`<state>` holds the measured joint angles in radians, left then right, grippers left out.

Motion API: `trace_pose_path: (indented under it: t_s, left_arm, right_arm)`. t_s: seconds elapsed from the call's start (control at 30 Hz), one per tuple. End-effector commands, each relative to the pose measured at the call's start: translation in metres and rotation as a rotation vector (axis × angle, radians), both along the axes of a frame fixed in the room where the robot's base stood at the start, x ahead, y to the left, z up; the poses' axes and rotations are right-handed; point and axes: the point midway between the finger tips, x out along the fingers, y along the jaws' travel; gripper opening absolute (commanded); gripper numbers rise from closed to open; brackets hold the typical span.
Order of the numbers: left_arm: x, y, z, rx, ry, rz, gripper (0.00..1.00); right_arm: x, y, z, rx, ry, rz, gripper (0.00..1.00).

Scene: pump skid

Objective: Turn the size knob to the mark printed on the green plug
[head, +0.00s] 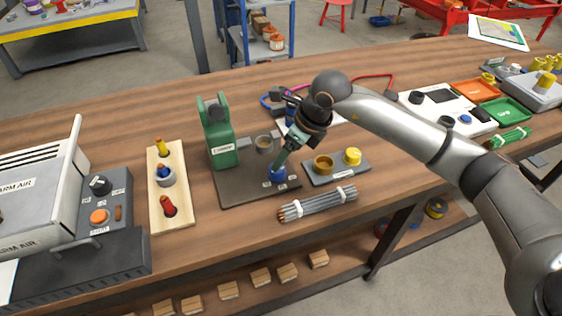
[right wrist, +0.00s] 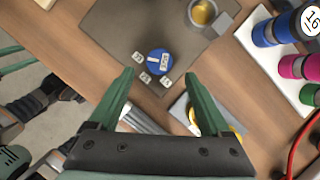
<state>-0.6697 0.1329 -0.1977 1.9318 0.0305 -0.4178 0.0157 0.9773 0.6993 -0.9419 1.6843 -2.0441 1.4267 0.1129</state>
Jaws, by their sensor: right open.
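The size knob (head: 277,172) is a small blue dial at the front right of a dark brown base plate (head: 232,190). Contact cannot be told. A green plug (right wrist: 312,95) is partly cut off at the right wrist view's edge; its mark is not visible.
A green press (head: 220,140) stands on the plate, left of the knob. A grey tray (head: 338,174) with brass and yellow cups and a tied cable bundle (head: 318,204) lie close by. A blue plug (right wrist: 305,24) marked 16 and a magenta plug (right wrist: 296,66) lie right.

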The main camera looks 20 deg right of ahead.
Motion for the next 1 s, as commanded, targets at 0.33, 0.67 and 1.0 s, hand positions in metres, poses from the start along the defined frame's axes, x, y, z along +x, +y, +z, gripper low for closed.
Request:
trace_pose_path:
  t_s: [0.33, 0.67, 1.0]
  left_arm:
    - [0.000, 0.000, -0.003, 0.001, 0.003, 0.000, 0.50]
    - [0.000, 0.000, -0.002, 0.000, 0.003, -0.001, 0.50]
    - [0.001, -0.001, -0.001, -0.001, 0.000, -0.001, 0.50]
  right_arm:
    - [-0.017, -0.014, 0.054, 0.001, -0.002, 0.000, 0.81]
    - [-0.020, -0.016, 0.061, 0.000, 0.000, -0.001, 0.81]
    - [-0.020, -0.015, 0.060, 0.000, 0.000, -0.001, 0.81]
